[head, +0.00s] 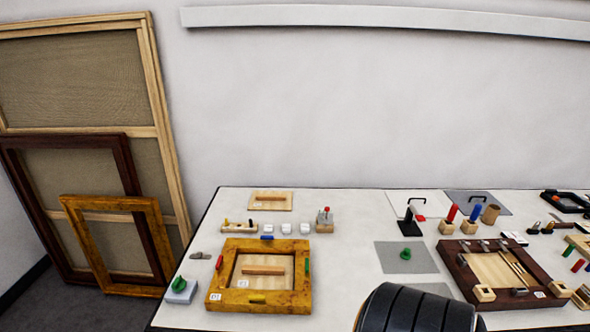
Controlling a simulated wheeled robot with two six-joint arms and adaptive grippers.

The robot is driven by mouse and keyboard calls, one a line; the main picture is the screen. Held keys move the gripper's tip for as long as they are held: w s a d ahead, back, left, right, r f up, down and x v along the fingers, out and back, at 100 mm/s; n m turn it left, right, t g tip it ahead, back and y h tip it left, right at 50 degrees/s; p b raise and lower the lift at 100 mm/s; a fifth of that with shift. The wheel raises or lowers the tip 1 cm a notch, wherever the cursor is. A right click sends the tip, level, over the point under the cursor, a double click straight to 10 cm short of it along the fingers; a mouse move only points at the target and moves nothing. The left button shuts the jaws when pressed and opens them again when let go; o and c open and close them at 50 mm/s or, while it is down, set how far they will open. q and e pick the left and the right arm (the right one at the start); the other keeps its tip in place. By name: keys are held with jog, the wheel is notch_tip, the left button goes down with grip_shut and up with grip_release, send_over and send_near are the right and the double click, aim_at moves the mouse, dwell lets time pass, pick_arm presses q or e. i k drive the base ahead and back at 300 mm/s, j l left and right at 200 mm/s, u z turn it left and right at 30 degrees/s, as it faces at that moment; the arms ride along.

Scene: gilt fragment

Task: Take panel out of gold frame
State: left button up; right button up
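The gold frame (297,300) lies flat on the left part of the white table. A light wood panel (263,283) with a wooden bar (263,270) across it sits inside the frame's opening. Small coloured pieces sit on the frame's sides: blue (267,238) at the top, red (219,262) at the left, green (307,265) at the right and yellow (257,299) at the bottom. Neither of my grippers shows. A black ribbed part, likely of my arm, shows at the bottom edge, right of the frame.
A dark frame (455,267) with several small blocks lies at the right. A second light panel (270,201) with a bar lies behind the gold frame. A green knob on a pale block (181,291) stands left of it. Grey mats (391,256) lie mid-table. Larger frames (72,147) lean on the wall.

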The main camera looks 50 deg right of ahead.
aim_at(256, 272)
jog(key=l+z, duration=0.15)
jog(key=z, duration=1.2)
jog(key=i+j+z, duration=0.1)
jog(key=j, duration=0.25)
